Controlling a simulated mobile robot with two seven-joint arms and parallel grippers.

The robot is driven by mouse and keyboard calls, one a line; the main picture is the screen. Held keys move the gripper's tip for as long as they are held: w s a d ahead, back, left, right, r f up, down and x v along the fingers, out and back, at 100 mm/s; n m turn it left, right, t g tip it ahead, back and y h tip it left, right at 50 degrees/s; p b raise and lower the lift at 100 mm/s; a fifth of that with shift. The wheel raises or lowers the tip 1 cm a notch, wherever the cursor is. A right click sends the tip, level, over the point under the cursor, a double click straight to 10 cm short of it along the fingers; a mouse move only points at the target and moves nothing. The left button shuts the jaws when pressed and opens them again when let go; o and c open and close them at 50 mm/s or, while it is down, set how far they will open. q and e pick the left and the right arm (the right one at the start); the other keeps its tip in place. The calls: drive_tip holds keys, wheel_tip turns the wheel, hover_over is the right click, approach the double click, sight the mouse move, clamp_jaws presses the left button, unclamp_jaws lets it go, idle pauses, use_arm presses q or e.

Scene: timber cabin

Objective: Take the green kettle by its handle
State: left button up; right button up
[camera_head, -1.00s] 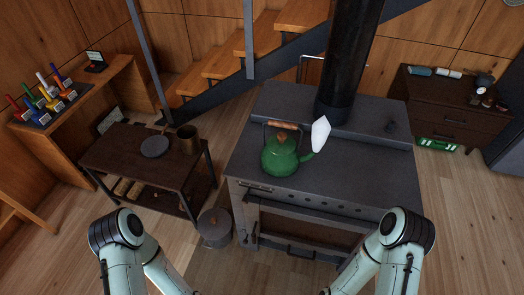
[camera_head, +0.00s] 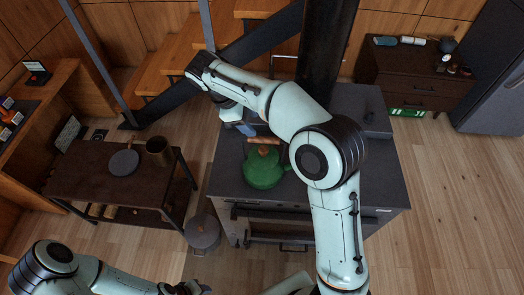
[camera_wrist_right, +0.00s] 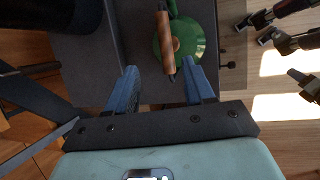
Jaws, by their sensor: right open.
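The green kettle (camera_head: 264,168) stands on the dark stove (camera_head: 226,180), its spout side hidden behind my right arm. Its wooden handle (camera_head: 263,141) arches over the lid. My right gripper (camera_head: 246,128) is just behind and left of the handle, its blue fingers partly visible. In the right wrist view my right gripper (camera_wrist_right: 159,67) is open and empty. The kettle (camera_wrist_right: 190,40) lies beyond it, and the near end of the handle (camera_wrist_right: 165,42) appears between the fingertips; I cannot tell whether they touch. My left gripper (camera_head: 186,288) is at the bottom edge, mostly cut off.
The black stovepipe (camera_head: 325,60) rises behind my right arm. A low table (camera_head: 85,180) with a pan (camera_head: 124,162) and a metal pot (camera_head: 158,152) stands left. A lidded pot (camera_head: 202,232) sits on the floor by the stove. The floor at right is clear.

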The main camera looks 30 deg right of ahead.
sight(267, 138)
drive_tip(key=shift+w+d+f, duration=0.2)
drive_tip(key=shift+d+f, duration=0.1)
drive_tip(key=shift+f, duration=0.2)
drive_tip(key=f, duration=0.1)
drive_tip(key=s+d+f+b, duration=0.1)
drive_tip(key=s+d+f, duration=0.1)
drive_tip(key=f, duration=0.1)
drive_tip(key=shift+s, duration=0.2)
drive_tip(key=shift+w+d+f+b, duration=0.15)
drive_tip(key=shift+d+f, duration=0.05)
drive_tip(key=shift+f, duration=0.2)
drive_tip(key=shift+w+d+f+b, duration=0.1)
drive_tip(key=shift+d+f+b, duration=0.05)
drive_tip(key=shift+f, duration=0.25)
drive_tip(key=shift+w+d+f, duration=0.1)
drive_tip(key=shift+w+f, duration=0.05)
drive_tip(key=shift+f, duration=0.05)
drive_tip(key=x, duration=0.2)
drive_tip(key=s+x, duration=0.1)
drive_tip(key=x, duration=0.1)
drive_tip(key=shift+d+b, duration=0.25)
drive_tip(key=shift+b, duration=0.1)
drive_tip(key=shift+w+d+f, duration=0.15)
drive_tip(key=shift+f, duration=0.25)
use_arm(q)
drive_tip(key=s+f, duration=0.3)
drive_tip(key=shift+s, duration=0.2)
use_arm(e)
clamp_jaws()
